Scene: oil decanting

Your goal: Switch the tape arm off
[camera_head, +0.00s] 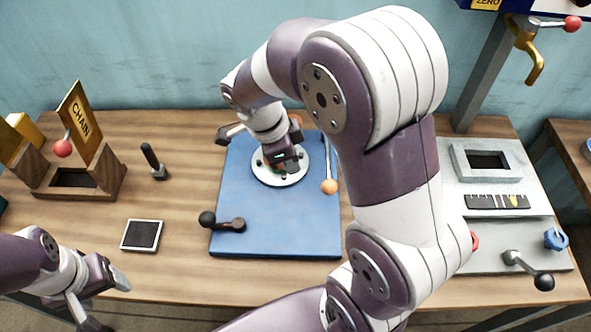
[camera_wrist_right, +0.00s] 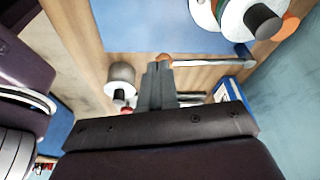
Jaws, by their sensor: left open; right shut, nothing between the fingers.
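No part in view carries a readable "tape arm" label. A lever with an orange ball (camera_head: 330,187) runs along the right side of the blue board (camera_head: 290,228). My left gripper (camera_head: 112,284) is open and empty at lower left.
A black crank handle (camera_head: 228,223) is at the board's left edge. A CHAIN sign (camera_head: 80,118), a black post (camera_head: 153,160) and a dark square pad (camera_head: 142,235) are at left. A grey station (camera_head: 508,230) with knobs stands at right. My right arm hides the middle right.

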